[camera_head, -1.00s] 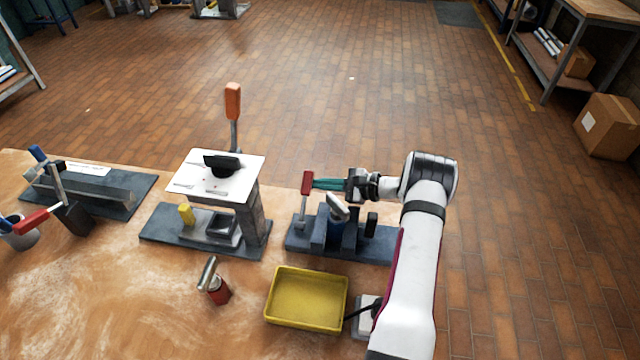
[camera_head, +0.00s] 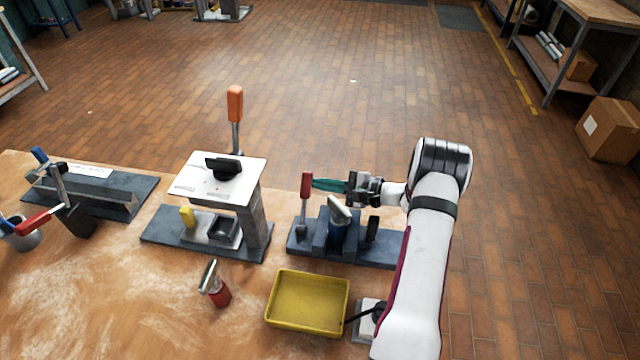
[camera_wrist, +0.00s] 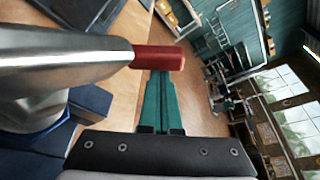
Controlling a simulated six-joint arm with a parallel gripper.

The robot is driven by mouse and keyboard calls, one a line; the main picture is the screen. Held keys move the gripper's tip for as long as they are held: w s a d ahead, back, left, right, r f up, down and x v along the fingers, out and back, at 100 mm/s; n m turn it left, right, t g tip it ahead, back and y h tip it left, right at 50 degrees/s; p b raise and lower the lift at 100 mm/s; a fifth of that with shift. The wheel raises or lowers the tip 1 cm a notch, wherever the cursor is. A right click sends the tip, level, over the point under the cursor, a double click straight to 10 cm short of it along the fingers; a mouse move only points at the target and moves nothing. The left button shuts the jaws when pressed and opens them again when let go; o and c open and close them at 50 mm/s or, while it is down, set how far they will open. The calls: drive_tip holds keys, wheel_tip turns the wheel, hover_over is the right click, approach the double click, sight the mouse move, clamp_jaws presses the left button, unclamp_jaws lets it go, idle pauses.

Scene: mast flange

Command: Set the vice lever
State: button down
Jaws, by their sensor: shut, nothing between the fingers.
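The vice (camera_head: 338,238) stands on a dark base at the table's back right, with a blue body and a grey metal top. Its lever has a red grip (camera_head: 306,184) and stands upright at the vice's left end. The red grip also shows in the wrist view (camera_wrist: 160,58), just ahead of my fingertips. My gripper (camera_head: 316,184) has teal fingers, shut and empty, pointing left at the red grip. The tips are at or very near the grip; I cannot tell whether they touch. In the wrist view a large grey metal part (camera_wrist: 60,65) covers the left side.
A yellow tray (camera_head: 308,302) lies in front of the vice. A small red clamp (camera_head: 217,288) stands left of the tray. A stand with a white top plate (camera_head: 222,178) and an orange-handled lever (camera_head: 235,104) is left of the vice.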

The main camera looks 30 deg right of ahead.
drive_tip(key=shift+s+a+r, duration=0.5)
drive_tip(key=shift+r, duration=0.25)
